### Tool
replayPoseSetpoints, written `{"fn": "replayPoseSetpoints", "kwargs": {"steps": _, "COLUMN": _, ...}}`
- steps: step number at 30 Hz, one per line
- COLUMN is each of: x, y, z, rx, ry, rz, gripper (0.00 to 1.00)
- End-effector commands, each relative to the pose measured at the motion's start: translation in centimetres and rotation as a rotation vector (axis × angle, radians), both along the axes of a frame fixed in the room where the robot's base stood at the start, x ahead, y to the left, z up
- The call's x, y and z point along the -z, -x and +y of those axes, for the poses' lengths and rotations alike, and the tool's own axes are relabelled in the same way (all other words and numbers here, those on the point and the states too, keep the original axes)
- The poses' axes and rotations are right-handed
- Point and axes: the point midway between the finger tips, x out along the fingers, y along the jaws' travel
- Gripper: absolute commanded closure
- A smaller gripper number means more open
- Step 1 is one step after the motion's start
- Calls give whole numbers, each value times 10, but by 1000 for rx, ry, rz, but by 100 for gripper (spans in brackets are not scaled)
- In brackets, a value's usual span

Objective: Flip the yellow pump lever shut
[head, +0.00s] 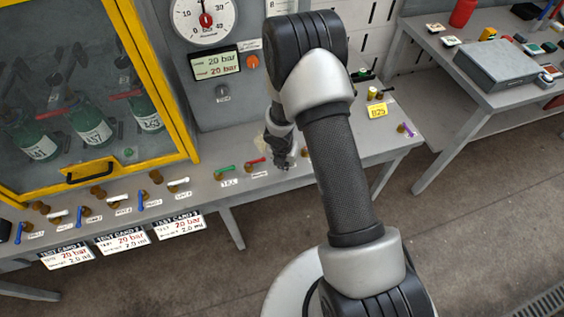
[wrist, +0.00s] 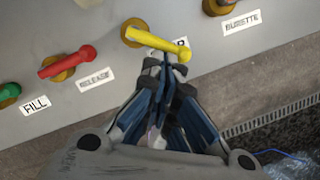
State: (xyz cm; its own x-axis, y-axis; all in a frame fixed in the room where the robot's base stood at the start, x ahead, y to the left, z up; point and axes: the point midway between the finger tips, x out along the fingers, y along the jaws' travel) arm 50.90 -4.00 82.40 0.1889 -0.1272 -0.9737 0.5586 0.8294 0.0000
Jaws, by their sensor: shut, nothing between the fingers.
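The yellow pump lever (wrist: 157,42) shows in the wrist view, on a brass valve body (wrist: 133,31) at its left end. It points right and slightly down, its round tip over a mostly covered label (wrist: 183,43) of which a "P" shows. My gripper (wrist: 168,72) is shut and empty, its fingertips just below the lever near its tip; I cannot tell if they touch. In the head view my gripper (head: 282,158) is low over the bench's front part, and my arm hides most of the lever's area.
Left of the yellow lever are a red lever (wrist: 68,61) labelled RELEASE and a green lever (wrist: 9,93) labelled FILL. A brass valve (wrist: 217,5) labelled BURETTE is to the right. A yellow-framed cabinet (head: 152,85) with green bottles stands left; a pressure gauge (head: 203,17) is behind.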

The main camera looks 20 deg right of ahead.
Motion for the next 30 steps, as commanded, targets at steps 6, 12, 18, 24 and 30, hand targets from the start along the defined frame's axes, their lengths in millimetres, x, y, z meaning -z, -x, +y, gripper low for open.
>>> {"fn": "replayPoseSetpoints", "kwargs": {"steps": 6, "x": -1, "y": -1, "z": -8, "rx": -130, "ry": 0, "rz": 1, "gripper": 100}}
{"fn": "replayPoseSetpoints", "kwargs": {"steps": 12, "x": -1, "y": -3, "z": -14, "rx": -247, "ry": 0, "rz": 1, "gripper": 100}}
{"fn": "replayPoseSetpoints", "kwargs": {"steps": 18, "x": -1, "y": -6, "z": -18, "rx": -340, "ry": 0, "rz": 0, "gripper": 100}}
{"fn": "replayPoseSetpoints", "kwargs": {"steps": 24, "x": -1, "y": -8, "z": -21, "rx": -413, "ry": -1, "rz": 2, "gripper": 100}}
{"fn": "replayPoseSetpoints", "kwargs": {"steps": 30, "x": -1, "y": -10, "z": -24, "rx": -477, "ry": -2, "rz": 1, "gripper": 100}}
